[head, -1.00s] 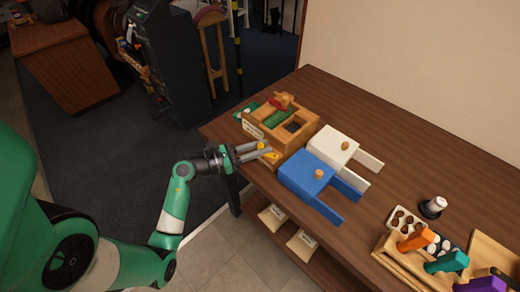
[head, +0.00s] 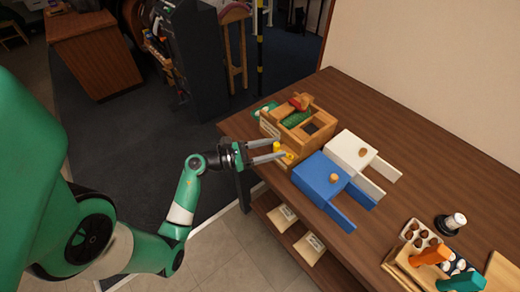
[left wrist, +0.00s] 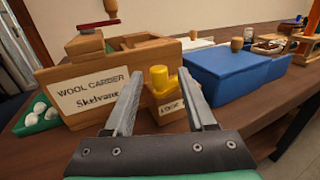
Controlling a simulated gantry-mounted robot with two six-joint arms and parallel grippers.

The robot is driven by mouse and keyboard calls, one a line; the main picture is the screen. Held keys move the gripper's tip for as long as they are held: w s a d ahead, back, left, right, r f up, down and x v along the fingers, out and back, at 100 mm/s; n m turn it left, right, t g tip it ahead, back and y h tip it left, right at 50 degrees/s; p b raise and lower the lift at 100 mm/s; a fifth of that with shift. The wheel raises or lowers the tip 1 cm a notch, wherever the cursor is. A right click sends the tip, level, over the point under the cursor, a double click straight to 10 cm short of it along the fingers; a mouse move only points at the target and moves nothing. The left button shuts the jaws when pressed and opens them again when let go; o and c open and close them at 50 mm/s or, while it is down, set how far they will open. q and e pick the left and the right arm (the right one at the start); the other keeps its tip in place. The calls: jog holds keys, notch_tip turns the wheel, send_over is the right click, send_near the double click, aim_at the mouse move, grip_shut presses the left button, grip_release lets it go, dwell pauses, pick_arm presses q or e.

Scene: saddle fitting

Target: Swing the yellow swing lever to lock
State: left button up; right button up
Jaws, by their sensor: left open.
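The yellow swing lever (head: 278,147) is at the front of the wooden wool carder box (head: 299,135). In the left wrist view the yellow lever (left wrist: 160,77) has an upright round knob and sits on a small wooden block (left wrist: 170,106) with a label, partly hidden, that seems to read "LOCK". My left gripper (head: 283,149) is open, its two fingers reaching toward the lever from the front edge of the table. In the wrist view the lever shows between the fingers (left wrist: 163,85); I cannot tell whether either touches it. My right gripper is not in view.
A blue box (head: 322,178) and a white box (head: 350,151) with wooden knobs stand right of the carder. A dark and white round object (head: 452,223) and a tray (head: 420,234) lie farther right. The back of the brown table (head: 400,140) is clear.

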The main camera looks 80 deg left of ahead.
pick_arm(q)
jog(key=s, duration=1)
jog(key=shift+s+d, duration=0.25)
jog(key=shift+s, duration=0.1)
